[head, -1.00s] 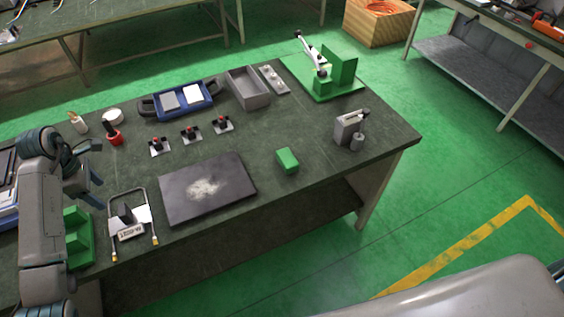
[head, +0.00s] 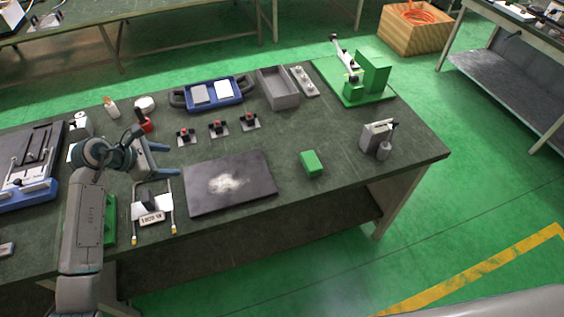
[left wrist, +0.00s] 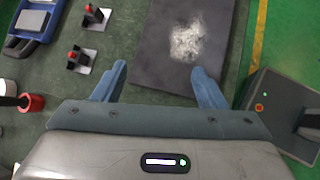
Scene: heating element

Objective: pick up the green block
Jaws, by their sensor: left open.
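The green block (head: 313,163) is a small bright box lying on the dark table top, right of the dark plate. It does not show in the left wrist view. My left gripper (head: 172,160) is open and empty above the table, by the left edge of the plate, well left of the block. Its two blue fingers (left wrist: 160,78) stand apart in the left wrist view, pointing toward the plate. My right gripper is in neither view.
The dark plate (head: 240,190) with a pale powdery patch lies between gripper and block. Several small red-topped switches (head: 218,128) stand behind it. A grey device (head: 376,137) stands right of the block, and a green fixture (head: 374,75) behind. The table around the block is clear.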

